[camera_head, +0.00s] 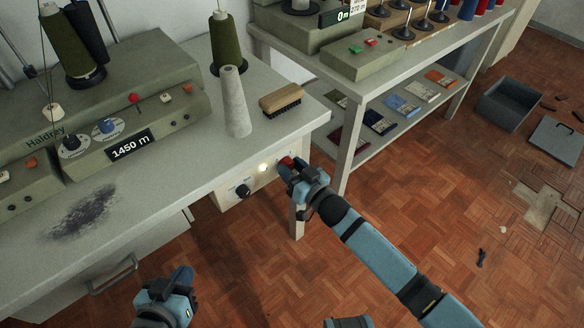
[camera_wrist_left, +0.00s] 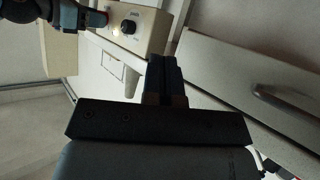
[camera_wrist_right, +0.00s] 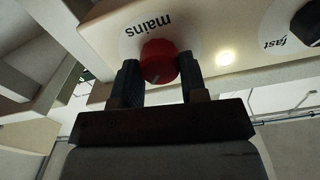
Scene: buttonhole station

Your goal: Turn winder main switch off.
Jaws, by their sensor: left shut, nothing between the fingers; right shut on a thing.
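The winder main switch is a red round knob (camera_wrist_right: 158,62) on a white disc marked "mains" in the right wrist view. In the head view the red knob (camera_head: 286,161) shows at the right end of a box under the table edge. My right gripper (camera_wrist_right: 160,82) is shut on the red knob, one finger on each side; it also shows in the head view (camera_head: 292,168). A lit lamp (camera_wrist_right: 224,58) is beside the knob and also glows in the head view (camera_head: 262,168). My left gripper (camera_head: 185,277) is shut and empty, low in front of the table.
A black knob (camera_head: 243,191) marked "fast" (camera_wrist_right: 306,22) is on the same box (camera_head: 228,200). Above, the table (camera_head: 190,160) carries the winder (camera_head: 140,110), a grey cone (camera_head: 234,105) and a brush (camera_head: 281,99). A drawer handle (camera_head: 113,273) is below the table. A second table's leg (camera_head: 346,160) stands close behind my right gripper.

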